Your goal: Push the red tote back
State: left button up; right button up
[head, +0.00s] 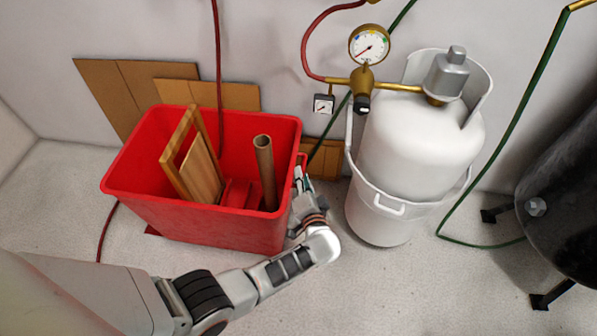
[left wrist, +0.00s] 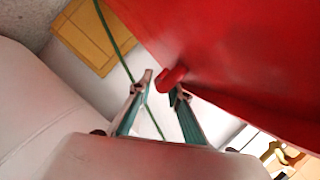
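The red tote (head: 210,226) stands on the floor near the back wall, with wooden pieces (head: 193,160), a brown tube (head: 265,170) and a red item inside. My left gripper (head: 299,186) is at the tote's right end, low beside its rim. In the left wrist view the tote's red wall (left wrist: 230,60) fills the upper right, and a small red handle (left wrist: 172,78) sticks out at the fingertips. My left gripper (left wrist: 162,86) is open there, its fingers apart on either side of the handle's end; contact cannot be told. My right gripper is out of view.
A white gas cylinder (head: 415,140) in a white tub (head: 375,220) stands close to the right of my gripper. Flat cardboard (head: 125,85) leans on the wall behind the tote. A gauge (head: 369,45), hoses and a black tank (head: 565,200) are further right. Floor in front is clear.

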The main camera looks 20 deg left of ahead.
pick_arm(q)
jog(key=shift+w+a, duration=0.2)
jog(key=shift+w, duration=0.1)
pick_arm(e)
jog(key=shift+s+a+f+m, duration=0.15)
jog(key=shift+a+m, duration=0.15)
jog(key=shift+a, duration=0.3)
